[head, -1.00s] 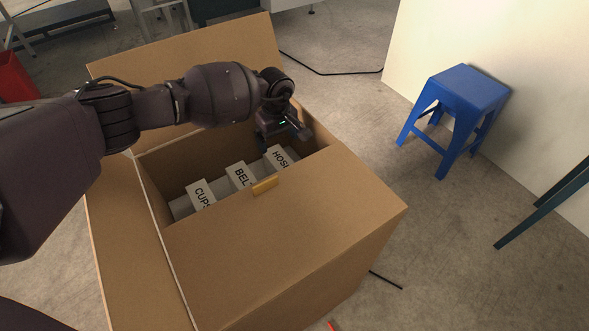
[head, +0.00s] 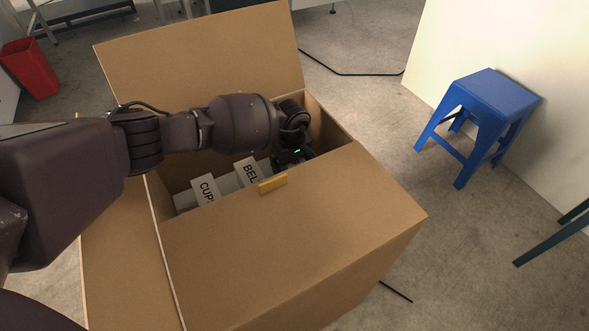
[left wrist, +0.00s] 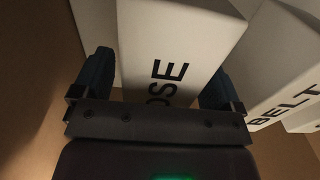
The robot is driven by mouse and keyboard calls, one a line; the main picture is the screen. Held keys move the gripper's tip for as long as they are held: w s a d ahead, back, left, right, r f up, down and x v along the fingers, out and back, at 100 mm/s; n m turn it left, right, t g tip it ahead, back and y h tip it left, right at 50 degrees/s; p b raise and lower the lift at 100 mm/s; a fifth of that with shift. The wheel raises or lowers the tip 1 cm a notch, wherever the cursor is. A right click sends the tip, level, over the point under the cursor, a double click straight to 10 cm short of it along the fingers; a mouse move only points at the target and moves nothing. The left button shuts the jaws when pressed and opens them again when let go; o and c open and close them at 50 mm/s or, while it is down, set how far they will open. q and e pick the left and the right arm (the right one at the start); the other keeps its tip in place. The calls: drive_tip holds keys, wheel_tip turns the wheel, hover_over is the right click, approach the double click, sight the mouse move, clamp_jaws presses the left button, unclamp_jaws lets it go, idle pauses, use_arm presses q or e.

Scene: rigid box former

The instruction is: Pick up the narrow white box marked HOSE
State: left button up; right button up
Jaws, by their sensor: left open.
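The narrow white box marked HOSE (left wrist: 180,40) stands inside the big carton, between the two fingers of my left gripper (left wrist: 158,85) in the left wrist view. The fingers are open, one on each side of the box. I cannot tell whether they touch it. In the head view my left gripper (head: 290,165) is down inside the carton and hides the HOSE box. My right gripper is not in view.
White boxes marked BELT (head: 247,172) and CUPS (head: 206,190) stand beside it in the open cardboard carton (head: 300,240). A blue stool (head: 480,115) stands on the right and a red bin (head: 30,68) at the far left.

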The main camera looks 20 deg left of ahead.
use_arm(q)
drive_tip(key=shift+w, duration=0.1)
drive_tip(key=c, duration=1.1)
